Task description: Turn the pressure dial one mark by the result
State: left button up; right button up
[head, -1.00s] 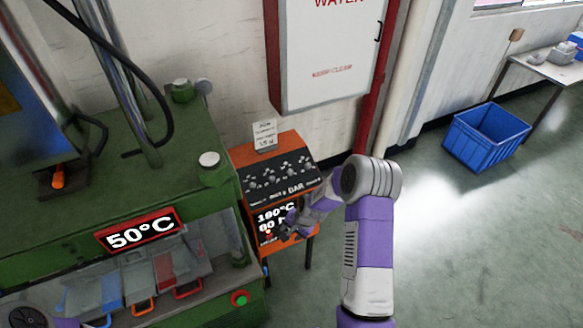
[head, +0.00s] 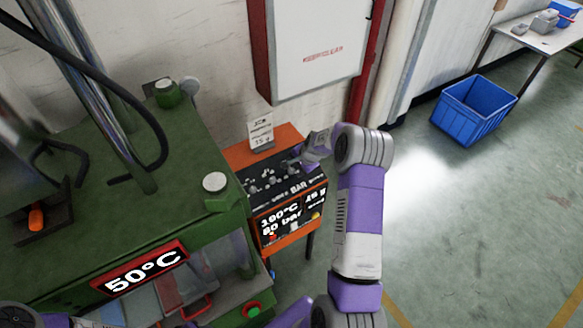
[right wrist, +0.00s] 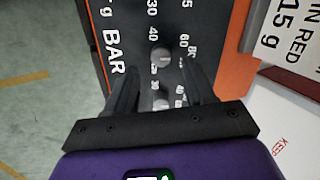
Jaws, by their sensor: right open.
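The orange control box (head: 233,156) stands right of the green press, with a sloped black dial panel (head: 259,194) on top. Its front display (head: 282,214) reads about 190°C, 80 bar and 15 g. My right gripper (head: 297,164) is over the right part of the panel. In the right wrist view its open fingers (right wrist: 160,72) point at the panel, with a grey knob (right wrist: 160,54) ahead between the tips and clear space either side. BAR and scale numbers show around it; the knob's exact setting is unreadable. Only part of my left arm shows, without its gripper.
The green press (head: 110,215) has a 50°C display (head: 140,267). A paper card (head: 261,131) stands behind the panel, near my right gripper. A white wall cabinet (head: 318,45) is above. A blue crate (head: 474,110) stands on the open floor to the right.

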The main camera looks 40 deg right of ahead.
aim_at(292, 170)
jog(key=x, duration=0.4)
jog(key=shift+c, duration=0.3)
grip_shut()
